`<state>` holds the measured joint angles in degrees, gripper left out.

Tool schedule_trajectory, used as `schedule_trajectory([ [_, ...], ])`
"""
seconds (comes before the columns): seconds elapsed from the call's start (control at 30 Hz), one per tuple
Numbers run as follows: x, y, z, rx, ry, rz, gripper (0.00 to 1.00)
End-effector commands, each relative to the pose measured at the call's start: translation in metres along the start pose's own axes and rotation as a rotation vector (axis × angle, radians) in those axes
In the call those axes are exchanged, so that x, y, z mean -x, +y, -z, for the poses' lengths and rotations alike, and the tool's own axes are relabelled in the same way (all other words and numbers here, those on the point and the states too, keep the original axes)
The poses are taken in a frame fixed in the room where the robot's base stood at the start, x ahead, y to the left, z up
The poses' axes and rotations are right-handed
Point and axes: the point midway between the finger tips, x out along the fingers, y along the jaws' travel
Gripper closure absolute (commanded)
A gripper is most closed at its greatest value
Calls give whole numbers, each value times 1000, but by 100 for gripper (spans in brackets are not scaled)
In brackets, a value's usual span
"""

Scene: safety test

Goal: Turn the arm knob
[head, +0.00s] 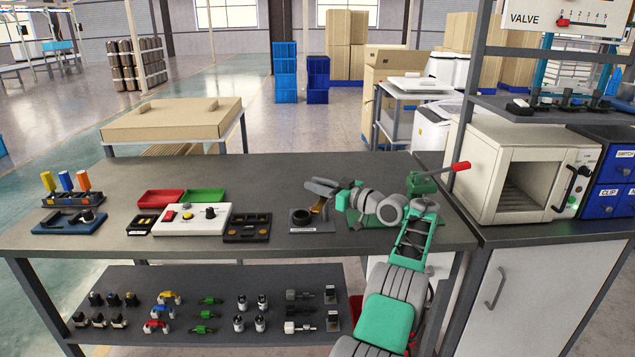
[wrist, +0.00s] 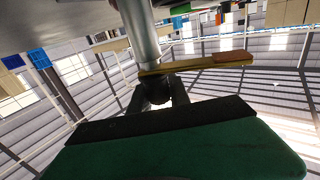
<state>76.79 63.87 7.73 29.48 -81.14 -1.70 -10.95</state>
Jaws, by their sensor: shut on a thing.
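A grey post fixture (head: 301,217) with a round base and a small label stands near the front middle of the bench. A yellow-brown lever (head: 319,205) shows beside it. In the wrist view the grey post (wrist: 140,35) and the yellow lever (wrist: 195,64), with an orange-brown end, cross just beyond the fingers. My gripper (head: 322,190) reaches in from the right over the fixture. In the wrist view my gripper (wrist: 158,95) has its dark fingers closed around a dark rounded part at the lever's post end. The fingers hide most of that part.
A white control panel (head: 190,222), red tray (head: 160,197), green tray (head: 203,196) and black tray (head: 246,228) lie left of the fixture. A green valve with a red handle (head: 461,166) stands to the right, near a white oven (head: 520,170). The bench's back middle is clear.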

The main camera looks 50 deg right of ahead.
Motion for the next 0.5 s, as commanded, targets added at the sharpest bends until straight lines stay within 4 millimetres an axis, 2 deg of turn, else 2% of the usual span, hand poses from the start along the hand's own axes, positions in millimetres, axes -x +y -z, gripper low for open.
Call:
schedule_trajectory([
  [0.47, -1, 0, -1, -2, 0, 7, 100],
  [0.5, -1, 0, -1, -2, 0, 7, 74],
])
